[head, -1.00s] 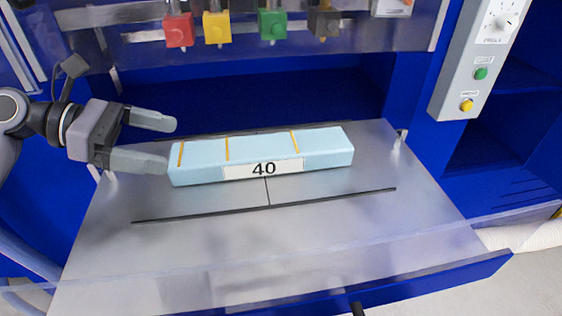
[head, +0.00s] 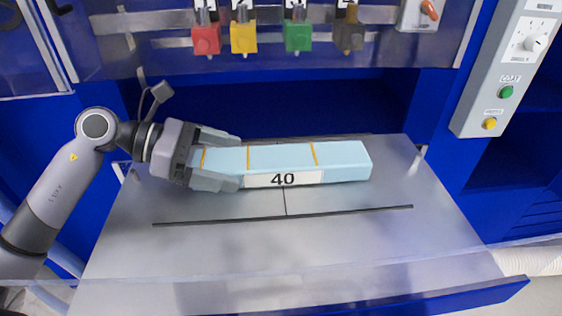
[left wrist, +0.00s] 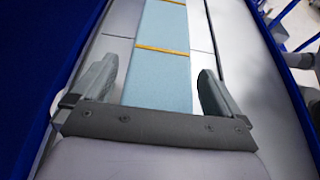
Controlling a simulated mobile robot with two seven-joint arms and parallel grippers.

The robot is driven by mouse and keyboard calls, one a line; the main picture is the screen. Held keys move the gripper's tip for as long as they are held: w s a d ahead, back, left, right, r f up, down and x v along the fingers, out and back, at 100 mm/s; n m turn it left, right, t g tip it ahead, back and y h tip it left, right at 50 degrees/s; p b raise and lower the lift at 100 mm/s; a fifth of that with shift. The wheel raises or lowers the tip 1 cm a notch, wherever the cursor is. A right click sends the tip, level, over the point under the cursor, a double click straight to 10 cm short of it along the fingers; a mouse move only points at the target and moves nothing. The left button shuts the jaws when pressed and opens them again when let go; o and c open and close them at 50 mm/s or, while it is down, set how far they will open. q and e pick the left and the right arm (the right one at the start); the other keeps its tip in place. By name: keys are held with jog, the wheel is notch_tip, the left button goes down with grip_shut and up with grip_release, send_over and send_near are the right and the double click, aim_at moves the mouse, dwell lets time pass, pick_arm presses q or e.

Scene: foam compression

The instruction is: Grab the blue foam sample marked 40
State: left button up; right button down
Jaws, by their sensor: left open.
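The light blue foam sample (head: 345,160) lies flat on the metal plate, with a white label reading 40 on its front side and yellow lines across its top. My left gripper (head: 228,162) is open at the sample's left end, one finger behind it and one in front. In the left wrist view the foam (left wrist: 160,75) runs between the two open fingers of my gripper (left wrist: 155,88), with a gap on each side. My right gripper is not in view.
The metal plate (head: 330,240) is bare in front of the sample. Red (head: 206,40), yellow (head: 243,38), green (head: 298,37) and dark blocks hang above at the back. A control panel (head: 505,70) stands at right. A clear sheet crosses the front.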

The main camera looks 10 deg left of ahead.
pick_arm(q)
jog(key=c, duration=1)
jog(key=shift+o, duration=0.2)
jog(key=shift+r, duration=0.1)
